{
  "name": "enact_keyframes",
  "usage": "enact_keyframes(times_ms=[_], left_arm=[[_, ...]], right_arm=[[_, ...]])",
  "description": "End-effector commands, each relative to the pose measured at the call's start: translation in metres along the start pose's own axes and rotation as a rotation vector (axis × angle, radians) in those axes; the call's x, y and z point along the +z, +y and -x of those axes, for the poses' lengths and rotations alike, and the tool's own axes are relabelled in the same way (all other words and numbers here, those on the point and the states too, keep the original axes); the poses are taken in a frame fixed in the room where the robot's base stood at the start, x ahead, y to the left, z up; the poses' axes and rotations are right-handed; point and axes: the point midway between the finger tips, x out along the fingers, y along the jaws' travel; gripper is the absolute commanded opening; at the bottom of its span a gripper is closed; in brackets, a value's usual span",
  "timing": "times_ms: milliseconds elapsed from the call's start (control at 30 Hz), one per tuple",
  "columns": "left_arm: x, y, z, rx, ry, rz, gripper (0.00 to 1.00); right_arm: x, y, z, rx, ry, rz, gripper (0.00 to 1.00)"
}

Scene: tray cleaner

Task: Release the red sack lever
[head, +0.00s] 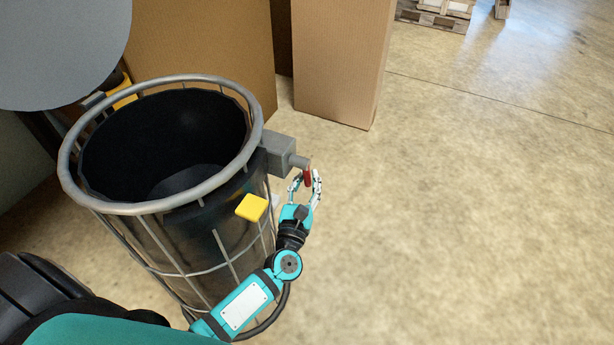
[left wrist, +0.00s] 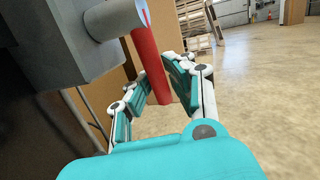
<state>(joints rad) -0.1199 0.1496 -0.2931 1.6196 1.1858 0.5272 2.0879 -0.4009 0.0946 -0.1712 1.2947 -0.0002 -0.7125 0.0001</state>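The red sack lever (head: 308,177) hangs from a grey block (head: 279,152) on the right side of the round wire sack holder (head: 69,170). A black sack (head: 165,130) lines the holder. My left gripper (head: 306,184) is at the lever, its fingers spread on either side of it. In the left wrist view the lever (left wrist: 151,62) points down between the fingers of the left gripper (left wrist: 163,84). The fingers are close to the lever, and I cannot tell whether they touch it. My right gripper is in neither view.
A yellow tab (head: 252,207) sits on the holder's front, beside my left arm. Large cardboard boxes (head: 341,60) stand behind the holder. Wooden pallets (head: 433,18) lie far back. The concrete floor on the right is clear.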

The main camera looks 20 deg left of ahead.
Motion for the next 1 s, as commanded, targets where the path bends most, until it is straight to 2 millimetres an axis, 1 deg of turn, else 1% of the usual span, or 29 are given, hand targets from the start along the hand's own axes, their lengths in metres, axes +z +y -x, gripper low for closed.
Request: enact_keyframes(times_ms=[300, 367, 433, 567, 800, 900, 1000], left_arm=[[0.003, 0.002, -0.002, 0.004, -0.008, -0.001, 0.27], [0.003, 0.002, 0.001, 0.004, -0.008, -0.001, 0.27], [0.002, 0.002, 0.008, 0.003, -0.006, -0.002, 0.27], [0.002, 0.002, 0.031, 0.002, -0.004, -0.003, 0.27], [0.002, 0.002, 0.083, 0.003, -0.003, -0.003, 0.27], [0.001, 0.002, 0.100, 0.003, -0.003, -0.001, 0.27], [0.002, 0.001, 0.111, 0.003, -0.004, -0.001, 0.27]], right_arm=[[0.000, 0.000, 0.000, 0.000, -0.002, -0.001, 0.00], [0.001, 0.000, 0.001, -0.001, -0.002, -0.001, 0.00], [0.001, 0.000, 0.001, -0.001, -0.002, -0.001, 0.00], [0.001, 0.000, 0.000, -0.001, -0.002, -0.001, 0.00], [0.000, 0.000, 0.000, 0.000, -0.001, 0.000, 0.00], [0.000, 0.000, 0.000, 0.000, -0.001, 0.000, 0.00], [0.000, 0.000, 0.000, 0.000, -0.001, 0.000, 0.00]])
